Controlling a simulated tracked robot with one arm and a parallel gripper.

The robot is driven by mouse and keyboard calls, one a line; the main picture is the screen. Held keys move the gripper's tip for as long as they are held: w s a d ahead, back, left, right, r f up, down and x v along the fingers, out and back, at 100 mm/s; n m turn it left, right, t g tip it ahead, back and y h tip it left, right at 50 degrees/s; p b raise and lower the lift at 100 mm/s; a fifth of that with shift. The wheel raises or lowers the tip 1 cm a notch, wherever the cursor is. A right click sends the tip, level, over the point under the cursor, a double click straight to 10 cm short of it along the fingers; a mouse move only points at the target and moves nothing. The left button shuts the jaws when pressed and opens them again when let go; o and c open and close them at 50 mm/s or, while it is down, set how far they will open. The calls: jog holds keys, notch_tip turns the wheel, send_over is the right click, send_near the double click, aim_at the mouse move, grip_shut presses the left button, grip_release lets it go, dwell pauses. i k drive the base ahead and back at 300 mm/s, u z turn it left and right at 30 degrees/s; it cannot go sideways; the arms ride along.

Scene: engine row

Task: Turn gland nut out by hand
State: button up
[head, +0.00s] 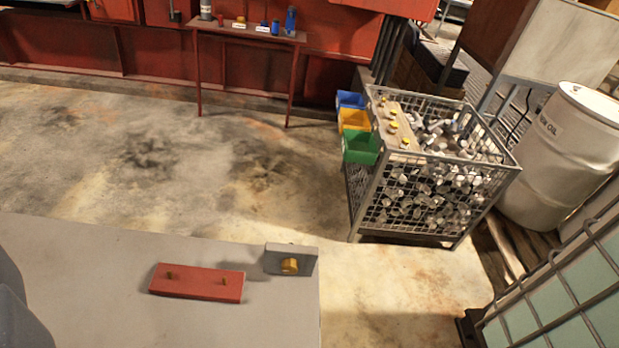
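A small brass-coloured piece (290,265), which looks like a nut, sits on the near face of an upright grey block (304,254). The block stands at the right edge of a flat grey surface (100,260). Left of it, a red plate (197,290) with two short brass-coloured pegs lies on the same surface. I cannot tell whether the brass piece is the gland nut, or how far it is screwed in. No gripper fingers show; a blurred dark grey shape at the lower left edge cannot be identified.
A wire-mesh cart (440,190) full of metal parts has a tan board (397,120) with several yellow knobs, and blue, yellow and green bins (361,147). A red table (250,33) holds small items. A white drum (566,150) and caged tank (560,300) stand right. Open floor lies between.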

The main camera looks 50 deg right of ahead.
aim_at(289, 266)
jog(key=z, duration=0.95)
